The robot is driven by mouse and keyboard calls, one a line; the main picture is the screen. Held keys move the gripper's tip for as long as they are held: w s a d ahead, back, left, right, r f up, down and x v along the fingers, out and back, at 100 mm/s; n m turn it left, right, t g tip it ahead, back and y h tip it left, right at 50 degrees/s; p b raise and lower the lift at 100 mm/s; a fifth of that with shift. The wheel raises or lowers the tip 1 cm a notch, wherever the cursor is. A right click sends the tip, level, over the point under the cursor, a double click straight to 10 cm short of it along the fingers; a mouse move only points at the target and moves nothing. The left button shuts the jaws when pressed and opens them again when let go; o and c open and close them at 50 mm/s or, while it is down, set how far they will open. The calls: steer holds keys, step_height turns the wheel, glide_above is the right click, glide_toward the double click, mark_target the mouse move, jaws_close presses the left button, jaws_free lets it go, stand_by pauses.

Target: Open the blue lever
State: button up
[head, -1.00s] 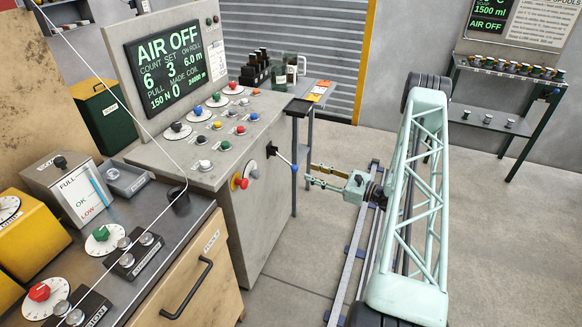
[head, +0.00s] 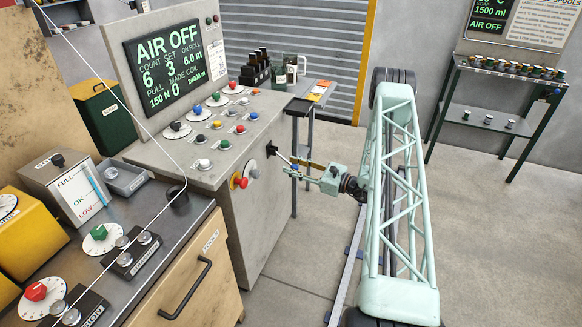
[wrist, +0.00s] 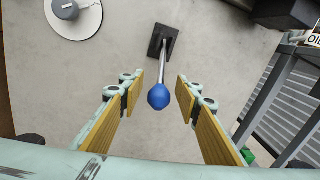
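The blue lever is a metal rod with a blue ball knob (wrist: 159,96) on a black square mount (wrist: 163,40) on the side of the grey console. In the wrist view the knob lies between my gripper's (wrist: 158,88) two tan-padded fingers, with a visible gap on both sides. My gripper is open. In the head view my gripper (head: 302,167) is at the console's side, with its fingers around the lever's end. The blue knob (head: 294,167) is partly hidden there by the fingers.
A grey dial with a white disc (wrist: 68,12) is on the same panel. A small side table (head: 318,86) stands behind the lever. The floor (head: 480,250) at the right is clear.

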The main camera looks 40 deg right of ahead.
steer(key=shift+w+a, duration=0.1)
steer(key=shift+w, duration=0.2)
steer(key=shift+c, duration=0.6)
jaws_close()
